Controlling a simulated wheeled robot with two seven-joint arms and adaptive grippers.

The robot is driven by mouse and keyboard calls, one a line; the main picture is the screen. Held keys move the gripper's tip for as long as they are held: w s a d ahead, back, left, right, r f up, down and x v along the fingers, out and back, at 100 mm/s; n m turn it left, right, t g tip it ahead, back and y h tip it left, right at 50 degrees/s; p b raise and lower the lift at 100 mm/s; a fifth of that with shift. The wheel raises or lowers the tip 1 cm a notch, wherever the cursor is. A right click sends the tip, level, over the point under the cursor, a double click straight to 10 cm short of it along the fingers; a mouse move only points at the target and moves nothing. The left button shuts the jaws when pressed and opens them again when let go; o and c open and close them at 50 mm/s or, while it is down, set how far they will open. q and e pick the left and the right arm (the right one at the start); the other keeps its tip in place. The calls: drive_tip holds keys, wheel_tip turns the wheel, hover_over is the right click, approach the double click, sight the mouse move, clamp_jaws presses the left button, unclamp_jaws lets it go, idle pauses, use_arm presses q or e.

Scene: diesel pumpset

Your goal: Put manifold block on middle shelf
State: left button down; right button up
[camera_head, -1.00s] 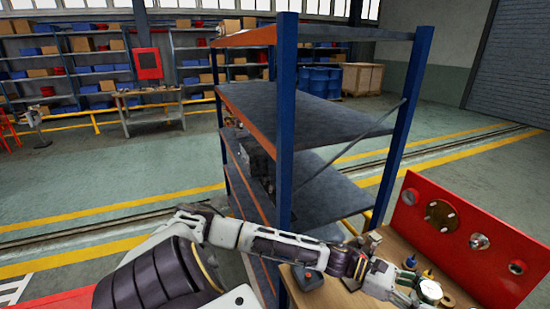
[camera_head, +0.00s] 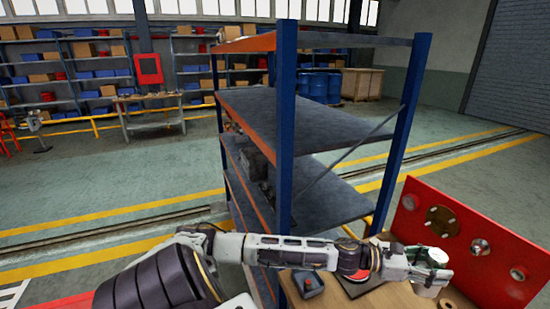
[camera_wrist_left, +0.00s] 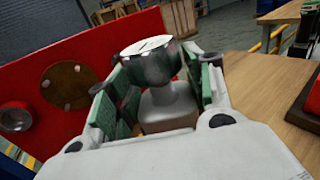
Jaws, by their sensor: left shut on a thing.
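My left gripper (camera_head: 428,268) reaches over the wooden bench at the lower right. In the left wrist view its green-padded fingers (camera_wrist_left: 160,98) are shut on a round-topped metal part (camera_wrist_left: 148,62) with a pale grey neck. I cannot tell whether this part is the manifold block. The blue-and-orange shelf rack stands left of the gripper; its middle shelf (camera_head: 345,205) has a bare grey area at the front right. Dark metal parts (camera_head: 252,155) stand at its far left, partly hidden by the blue post. My right gripper is out of view.
The bench (camera_head: 395,302) carries a red upright panel (camera_head: 480,240) with round fittings and a small box with a red button (camera_head: 308,283). The upper shelf (camera_head: 310,120) looks clear.

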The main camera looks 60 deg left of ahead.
sight(442, 253)
use_arm(q)
drive_tip(key=shift+n+t+y, duration=0.7)
drive_tip(key=shift+y, duration=0.2)
drive_tip(key=r, duration=0.1)
drive_tip(key=w+r, duration=0.1)
drive_tip(key=r, duration=0.2)
drive_tip(key=shift+w+d+r, duration=0.1)
drive_tip(key=shift+w, duration=0.3)
drive_tip(key=shift+w+r+n+t+y, duration=0.25)
drive_tip(key=shift+r+n+t+y, duration=0.15)
drive_tip(key=shift+r, duration=0.35)
drive_tip(key=shift+w+r+n+t+y, duration=0.2)
drive_tip(key=shift+r+n+y, duration=0.1)
drive_tip(key=shift+r+y, duration=0.3)
drive_tip(key=s+a+f+n+t+y, duration=0.1)
drive_tip(key=s+a+f+n+y, duration=0.2)
drive_tip(key=f, duration=0.5)
drive_tip(key=s+a+f+n+t+y, duration=0.1)
drive_tip(key=s+a+f+n+y, duration=0.2)
drive_tip(key=s+f+y, duration=0.2)
drive_tip(key=shift+a+f+y, duration=0.3)
drive_tip(key=shift+f+y, duration=0.1)
drive_tip(key=shift+f, duration=1.15)
drive_tip(key=shift+s+f, duration=0.1)
drive_tip(key=shift+f, duration=0.05)
